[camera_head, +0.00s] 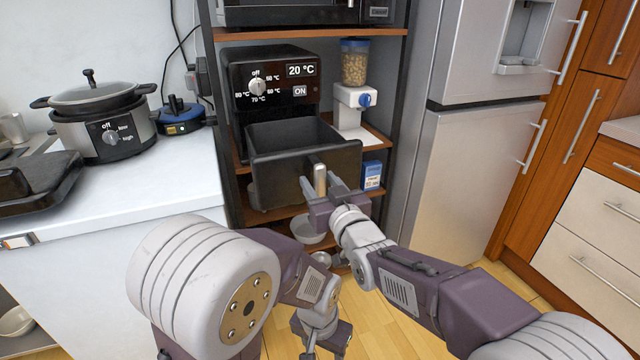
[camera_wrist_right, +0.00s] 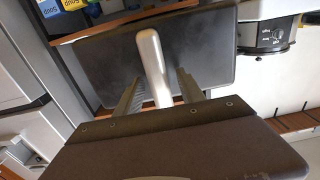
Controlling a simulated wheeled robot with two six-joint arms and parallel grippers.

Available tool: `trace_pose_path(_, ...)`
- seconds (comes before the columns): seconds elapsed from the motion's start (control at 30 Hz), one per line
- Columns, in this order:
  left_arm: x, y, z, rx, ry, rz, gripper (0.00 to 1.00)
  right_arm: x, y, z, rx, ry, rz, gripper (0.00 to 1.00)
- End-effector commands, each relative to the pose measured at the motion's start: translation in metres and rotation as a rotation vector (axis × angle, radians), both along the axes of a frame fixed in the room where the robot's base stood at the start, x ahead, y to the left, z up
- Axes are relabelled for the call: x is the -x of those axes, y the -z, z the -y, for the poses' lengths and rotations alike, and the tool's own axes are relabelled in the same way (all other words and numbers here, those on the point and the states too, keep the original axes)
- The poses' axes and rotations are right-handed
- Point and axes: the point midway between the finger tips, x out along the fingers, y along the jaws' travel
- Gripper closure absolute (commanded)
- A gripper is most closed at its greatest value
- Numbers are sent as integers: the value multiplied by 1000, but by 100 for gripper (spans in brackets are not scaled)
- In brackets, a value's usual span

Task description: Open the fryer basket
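The black fryer (camera_head: 275,70) stands on a rack shelf, with a white dial and a 20 °C display. Its basket (camera_head: 270,165) is pulled out toward me, and I can see into its empty-looking interior. The basket handle (camera_head: 319,178) is a pale bar on the basket front; it also shows in the right wrist view (camera_wrist_right: 152,65). My right gripper (camera_head: 322,187) is at the handle. In the right wrist view its fingers (camera_wrist_right: 157,88) stand on either side of the handle with visible gaps. My left gripper (camera_head: 322,338) hangs low near the floor, away from the fryer; its fingers are unclear.
A grain dispenser (camera_head: 354,70) stands right of the fryer and a blue box (camera_head: 372,175) on the shelf below. A bowl (camera_head: 308,229) sits lower. A counter (camera_head: 150,185) with a slow cooker (camera_head: 105,125) is left, a fridge (camera_head: 470,150) right.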

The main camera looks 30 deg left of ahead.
Motion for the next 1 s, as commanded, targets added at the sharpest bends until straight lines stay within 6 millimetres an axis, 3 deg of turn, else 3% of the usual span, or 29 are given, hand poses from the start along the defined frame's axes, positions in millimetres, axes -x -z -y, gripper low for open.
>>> trace_pose_path(0.37,0,-1,0,0,0,0,46,5,-1,6,1,0,-1,55)
trace_pose_path(0.73,0,-10,0,0,0,0,46,48,-1,56,0,0,0,55)
trace_pose_path(1.0,0,-11,0,0,0,0,46,59,0,70,0,0,0,55)
